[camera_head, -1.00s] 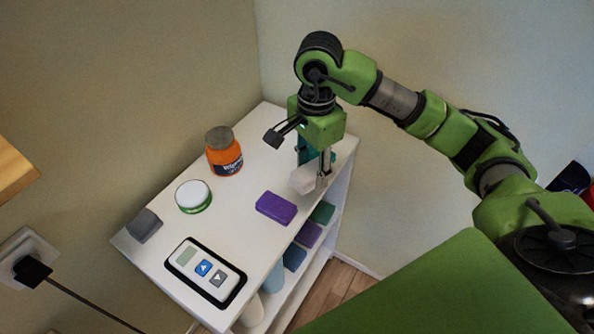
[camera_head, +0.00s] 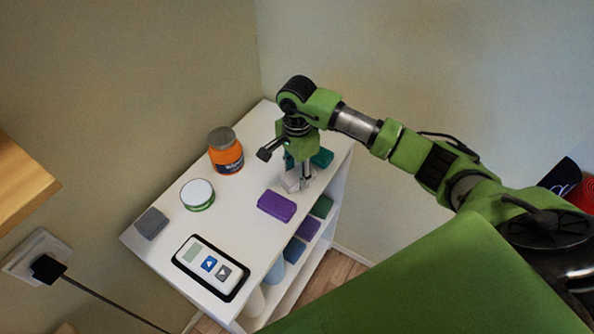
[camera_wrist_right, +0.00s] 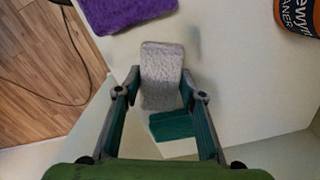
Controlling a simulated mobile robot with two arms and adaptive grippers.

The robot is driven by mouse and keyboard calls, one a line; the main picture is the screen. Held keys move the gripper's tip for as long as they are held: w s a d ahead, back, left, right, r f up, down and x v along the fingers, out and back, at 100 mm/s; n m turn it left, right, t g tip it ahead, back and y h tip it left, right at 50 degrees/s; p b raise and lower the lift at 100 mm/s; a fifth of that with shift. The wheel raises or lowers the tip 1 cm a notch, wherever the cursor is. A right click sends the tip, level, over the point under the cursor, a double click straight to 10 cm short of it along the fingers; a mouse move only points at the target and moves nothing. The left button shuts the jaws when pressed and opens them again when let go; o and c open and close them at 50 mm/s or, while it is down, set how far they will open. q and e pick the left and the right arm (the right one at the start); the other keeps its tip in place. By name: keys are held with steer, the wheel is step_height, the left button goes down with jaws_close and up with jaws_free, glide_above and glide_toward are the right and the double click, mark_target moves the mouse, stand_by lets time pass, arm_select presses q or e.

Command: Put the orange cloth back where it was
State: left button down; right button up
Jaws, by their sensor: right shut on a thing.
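I see no orange cloth in either view. My right gripper (camera_head: 297,183) is low over the far right part of the white shelf unit's top (camera_head: 238,205). It is shut on a light grey folded cloth or block (camera_head: 290,181), which shows between the fingers in the right wrist view (camera_wrist_right: 161,75). I cannot tell whether it touches the top. A teal folded piece (camera_head: 322,158) lies just behind the gripper, and a purple one (camera_head: 276,206) lies in front of it. My left gripper is not in view.
An orange jar (camera_head: 226,158), a white-lidded tub (camera_head: 197,194), a dark grey block (camera_head: 151,223) and a device with buttons (camera_head: 210,267) stand on the top. Several folded pieces, green (camera_head: 321,206) among them, lie on the shelf below. A large green surface (camera_head: 440,285) fills the lower right.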

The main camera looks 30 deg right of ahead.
mark_target(297, 174)
steer(key=shift+f, duration=0.15)
steer(key=o, duration=1.1)
step_height(297, 174, up, 12)
steer(key=b, duration=0.3)
steer(key=shift+r+b, duration=0.2)
steer(key=shift+b, duration=0.1)
steer(key=shift+f, duration=0.1)
